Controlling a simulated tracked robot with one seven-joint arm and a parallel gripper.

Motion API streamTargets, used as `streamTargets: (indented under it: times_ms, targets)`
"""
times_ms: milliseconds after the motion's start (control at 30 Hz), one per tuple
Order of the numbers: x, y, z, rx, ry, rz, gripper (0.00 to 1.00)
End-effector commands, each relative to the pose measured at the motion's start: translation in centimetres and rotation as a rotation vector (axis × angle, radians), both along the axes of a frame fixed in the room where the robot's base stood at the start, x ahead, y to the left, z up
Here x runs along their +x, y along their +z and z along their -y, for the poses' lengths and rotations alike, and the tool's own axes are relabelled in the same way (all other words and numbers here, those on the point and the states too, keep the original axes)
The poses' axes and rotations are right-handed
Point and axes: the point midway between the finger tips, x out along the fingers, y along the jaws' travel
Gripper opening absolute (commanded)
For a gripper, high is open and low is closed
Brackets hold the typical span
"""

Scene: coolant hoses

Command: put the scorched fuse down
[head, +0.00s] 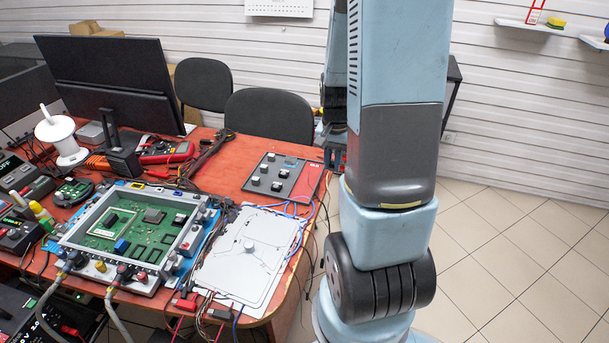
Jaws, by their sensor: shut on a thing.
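My arm rises through the right half of the head view and blocks what lies behind it. Part of a farther link of mine shows at its left edge, above the table's right end. I cannot make out my gripper or its fingertips; they seem hidden behind the arm. I cannot pick out a scorched fuse anywhere in this view. The red-brown table (225,180) carries a blue-edged frame (190,238) around a green circuit board (128,233). A pale grey flat panel (235,272) with a small round knob lies to its right.
A dark panel with several knobs (287,182) lies near the table's right end. A monitor (110,80), a white spool (62,140), meters and cables crowd the left. Two hoses (118,312) hang at the front. Chairs (270,115) stand behind; the tiled floor (530,260) at right is clear.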

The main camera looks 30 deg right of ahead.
Motion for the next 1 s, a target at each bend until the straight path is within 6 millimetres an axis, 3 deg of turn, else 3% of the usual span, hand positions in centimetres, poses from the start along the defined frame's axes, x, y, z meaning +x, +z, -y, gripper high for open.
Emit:
streamTargets:
  times_ms: [300, 600, 1000]
  targets:
    - [5.7, -3.0, -1.6, 0.001, -0.001, -0.004, 0.00]
    - [8.5, -6.7, -2.4, 0.001, -0.004, -0.002, 0.00]
    - [10.0, -8.7, -2.8, 0.001, -0.005, -0.002, 0.00]
